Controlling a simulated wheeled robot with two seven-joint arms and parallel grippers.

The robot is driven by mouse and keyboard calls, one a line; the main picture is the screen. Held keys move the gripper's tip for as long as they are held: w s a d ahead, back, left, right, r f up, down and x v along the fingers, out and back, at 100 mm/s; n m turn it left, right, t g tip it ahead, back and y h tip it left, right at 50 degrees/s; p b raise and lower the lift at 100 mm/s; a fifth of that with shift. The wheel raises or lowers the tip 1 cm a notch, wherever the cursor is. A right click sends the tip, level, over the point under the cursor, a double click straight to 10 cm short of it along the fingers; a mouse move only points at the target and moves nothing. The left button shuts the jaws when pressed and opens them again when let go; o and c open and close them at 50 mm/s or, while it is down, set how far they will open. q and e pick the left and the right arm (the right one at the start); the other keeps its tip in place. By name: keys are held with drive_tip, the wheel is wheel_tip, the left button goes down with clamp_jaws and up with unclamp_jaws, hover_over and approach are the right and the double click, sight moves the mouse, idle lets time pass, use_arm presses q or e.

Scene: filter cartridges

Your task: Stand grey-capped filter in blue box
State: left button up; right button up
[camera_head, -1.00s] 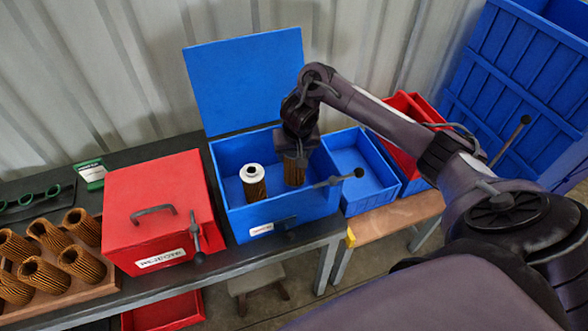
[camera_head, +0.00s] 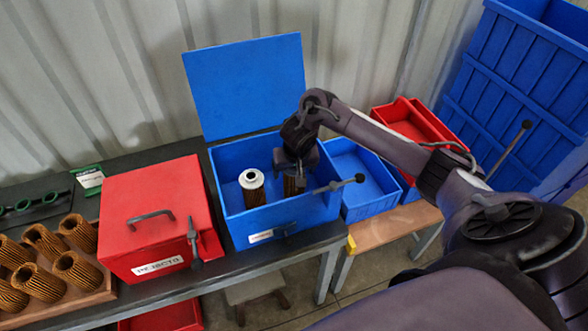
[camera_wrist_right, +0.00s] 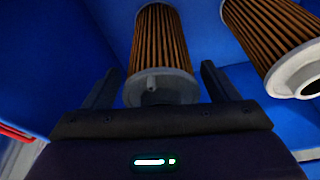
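The blue box (camera_head: 228,228) stands open on the dark bench with its lid (camera_head: 246,85) raised. My right gripper (camera_head: 296,174) points down inside it, over a brown pleated filter (camera_head: 294,187). In the right wrist view this filter has a grey cap (camera_wrist_right: 162,88) with a small nub, between my fingers (camera_wrist_right: 160,88). The fingers are spread, with a gap on each side of the cap. The filter looks upright; its foot is hidden by the box front. A second filter (camera_head: 253,195) with a pale, holed cap stands left of it, also in the wrist view (camera_wrist_right: 268,40). My left gripper is out of view.
A closed red box (camera_head: 150,195) with a handle stands left of the blue box. Blue (camera_head: 368,205) and red (camera_head: 420,120) bins stand at right. A latch lever (camera_head: 340,184) sits at the box front.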

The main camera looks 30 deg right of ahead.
drive_tip(key=shift+r, duration=0.15)
drive_tip(key=shift+r, duration=0.4)
drive_tip(key=p+v, duration=0.6)
drive_tip(key=v, duration=0.4)
drive_tip(key=shift+d, duration=0.1)
drive_tip(key=shift+s+r+p, duration=0.2)
drive_tip(key=shift+r+p, duration=0.2)
drive_tip(key=shift+r, duration=0.25)
